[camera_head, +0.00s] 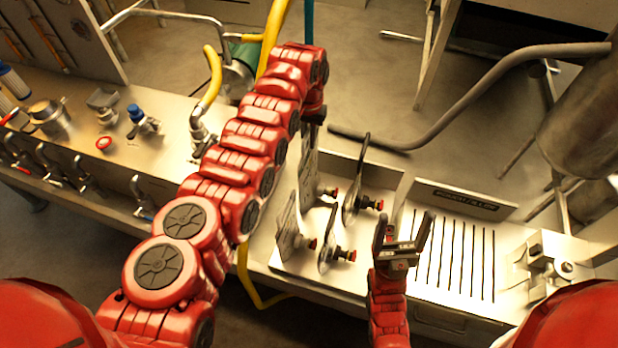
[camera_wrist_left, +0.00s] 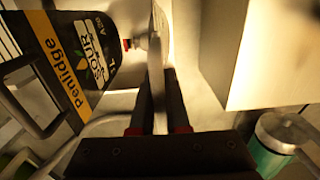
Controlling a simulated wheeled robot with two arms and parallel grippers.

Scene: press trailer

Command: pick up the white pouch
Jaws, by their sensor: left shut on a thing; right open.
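A whitish pouch (camera_head: 308,165) stands upright at the back left of the metal tray, seen nearly from above. My left gripper (camera_head: 314,118) is at its top edge. In the left wrist view my left gripper (camera_wrist_left: 160,100) is shut on a thin pale pouch (camera_wrist_left: 157,70), seen edge-on between the fingers. Its printed face is turned away, so I cannot read it. My right gripper (camera_head: 403,230) is open and empty, over the bench right of the pouches.
A dark pouch (camera_head: 357,180) and two others, a pale one (camera_head: 288,228) and a dark one (camera_head: 328,238), stand close by. A black pouch with an orange band (camera_wrist_left: 85,60) is left in the wrist view. A slotted plate (camera_head: 455,260) lies right. A hose (camera_head: 490,90) crosses behind.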

